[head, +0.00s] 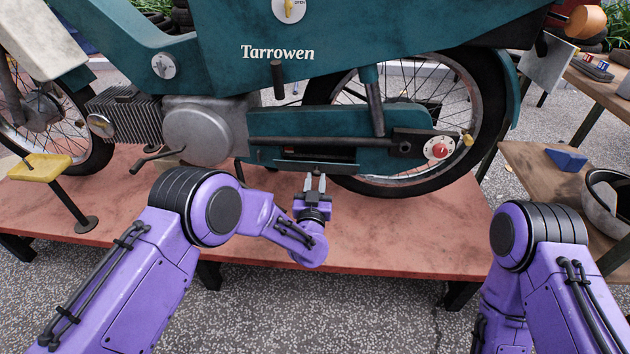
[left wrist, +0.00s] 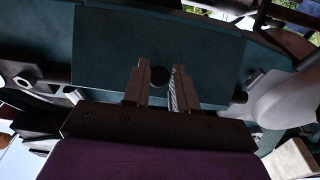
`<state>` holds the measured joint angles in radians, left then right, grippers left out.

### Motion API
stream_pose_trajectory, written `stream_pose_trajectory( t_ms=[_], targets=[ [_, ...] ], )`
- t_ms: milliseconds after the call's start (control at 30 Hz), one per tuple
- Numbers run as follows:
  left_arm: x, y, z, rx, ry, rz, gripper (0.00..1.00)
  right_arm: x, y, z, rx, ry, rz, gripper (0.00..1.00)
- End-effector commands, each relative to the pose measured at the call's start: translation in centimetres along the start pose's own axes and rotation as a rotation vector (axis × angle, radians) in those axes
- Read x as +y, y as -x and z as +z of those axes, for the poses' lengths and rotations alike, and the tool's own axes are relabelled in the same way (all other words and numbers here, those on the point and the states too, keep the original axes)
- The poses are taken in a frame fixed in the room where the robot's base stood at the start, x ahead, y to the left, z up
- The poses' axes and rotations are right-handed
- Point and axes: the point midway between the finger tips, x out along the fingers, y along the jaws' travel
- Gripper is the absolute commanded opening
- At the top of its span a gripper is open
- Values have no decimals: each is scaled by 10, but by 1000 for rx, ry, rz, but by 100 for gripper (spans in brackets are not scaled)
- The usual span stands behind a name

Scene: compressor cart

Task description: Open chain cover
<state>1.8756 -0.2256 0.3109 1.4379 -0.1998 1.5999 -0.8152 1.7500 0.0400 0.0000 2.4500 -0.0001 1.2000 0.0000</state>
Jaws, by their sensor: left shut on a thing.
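The teal chain cover (head: 292,158) runs low along the side of the moped, between the grey engine casing and the rear wheel. In the left wrist view its flat teal panel (left wrist: 105,50) fills the middle. A small round dark knob (left wrist: 160,77) shows on it between my finger tips. My left gripper (head: 316,181) is at the cover's lower edge, fingers pointing at it. In the left wrist view my left gripper (left wrist: 158,86) is shut on the knob, one finger on each side.
The teal moped (head: 350,30) stands on a low reddish platform (head: 420,240). A pedal crank (head: 155,158) sticks out left of my left gripper.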

Motion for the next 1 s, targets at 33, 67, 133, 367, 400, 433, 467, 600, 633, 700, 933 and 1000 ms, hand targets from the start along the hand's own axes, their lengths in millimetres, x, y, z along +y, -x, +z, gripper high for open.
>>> stream_pose_trajectory(
  t_ms=[33, 67, 133, 367, 400, 433, 467, 600, 633, 700, 933, 1000],
  targets=[
    [0, 3, 8, -17, -6, 3, 0, 0, -1, 0, 0, 0, 0, 43],
    [0, 3, 8, -16, -6, 3, 0, 0, -1, 0, 0, 0, 0, 43],
    [0, 3, 8, -16, -6, 3, 0, 0, -1, 0, 0, 0, 0, 43],
    [0, 2, 6, -12, -4, 2, 52, 0, -1, 0, 0, 0, 0, 43],
    [0, 2, 5, -11, -4, 2, 52, 0, -1, 0, 0, 0, 0, 43],
    [0, 2, 5, -10, -4, 2, 52, 0, -1, 0, 0, 0, 0, 43],
    [0, 2, 4, -9, -4, 2, 52, 0, -1, 0, 0, 0, 0, 43],
    [0, 2, 2, -6, -3, 2, 52, 0, 0, 0, 0, 0, 0, 43],
    [1, 3, 2, -6, -3, 3, 52, 0, 1, 0, 0, 0, 0, 43],
    [2, 10, 1, -6, -3, 4, 52, 0, 4, -2, 0, 0, 0, 43],
    [2, 62, 0, -9, -6, 8, 52, 2, 18, -7, 0, 0, 0, 43],
    [1, 78, 0, -9, -7, 7, 52, 2, 20, -8, 0, 0, 0, 43]
  ],
)
